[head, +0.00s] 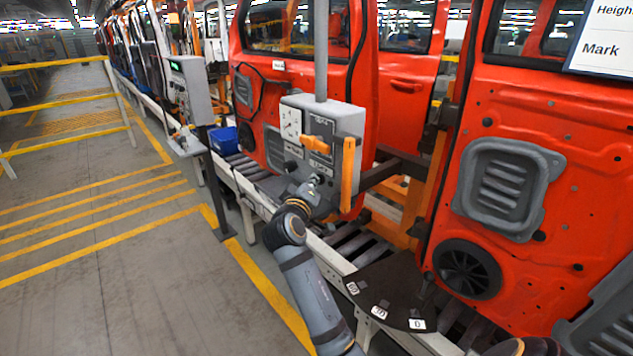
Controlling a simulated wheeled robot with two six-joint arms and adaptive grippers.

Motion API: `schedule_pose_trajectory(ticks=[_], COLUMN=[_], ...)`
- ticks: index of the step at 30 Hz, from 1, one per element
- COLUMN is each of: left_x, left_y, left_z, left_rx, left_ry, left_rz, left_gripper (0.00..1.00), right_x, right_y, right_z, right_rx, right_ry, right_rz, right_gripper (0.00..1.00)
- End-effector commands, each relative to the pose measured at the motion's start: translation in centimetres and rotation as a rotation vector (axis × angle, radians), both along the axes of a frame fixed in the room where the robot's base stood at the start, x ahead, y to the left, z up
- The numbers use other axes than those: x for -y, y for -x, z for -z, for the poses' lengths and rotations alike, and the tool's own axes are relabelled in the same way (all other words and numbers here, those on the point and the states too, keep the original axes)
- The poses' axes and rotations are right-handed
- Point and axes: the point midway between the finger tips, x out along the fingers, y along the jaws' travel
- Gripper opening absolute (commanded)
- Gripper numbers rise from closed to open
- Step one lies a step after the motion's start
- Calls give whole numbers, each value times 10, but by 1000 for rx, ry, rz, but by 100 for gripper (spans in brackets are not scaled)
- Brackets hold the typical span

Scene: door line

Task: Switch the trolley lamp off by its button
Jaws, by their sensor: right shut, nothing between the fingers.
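A grey control box (322,120) hangs on a grey pole in front of the red doors. Its front carries a white gauge (291,123), an orange lever (316,145), a vertical orange handle (348,175) and a dark round knob (290,166) low on the face. No lamp can be told clearly, and I cannot tell which control is the lamp button. My right gripper (314,183) is shut and empty, its tip at the lower part of the box. Whether it touches the box or a button there cannot be told. My left gripper is not in view.
A grey box on a post (188,88) and a blue bin (223,140) stand to the left. Red vehicle doors (540,110) hang on the right above a roller conveyor. A dark plate with number tags (385,290) lies below. The striped floor at left is clear.

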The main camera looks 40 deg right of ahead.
Motion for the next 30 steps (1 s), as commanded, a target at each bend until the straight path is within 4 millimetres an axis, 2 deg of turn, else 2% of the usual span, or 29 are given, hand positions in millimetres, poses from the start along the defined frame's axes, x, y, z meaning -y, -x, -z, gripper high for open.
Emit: schedule_pose_trajectory(ticks=[16,30], left_x=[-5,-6], left_y=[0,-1], left_z=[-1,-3], left_rx=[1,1], left_ry=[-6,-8], left_rz=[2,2], left_gripper=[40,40], right_x=[1,10], right_y=[0,-1], right_z=[0,0], right_rx=[-1,-1], right_ry=[0,3], right_rz=[1,1], right_gripper=[0,0])
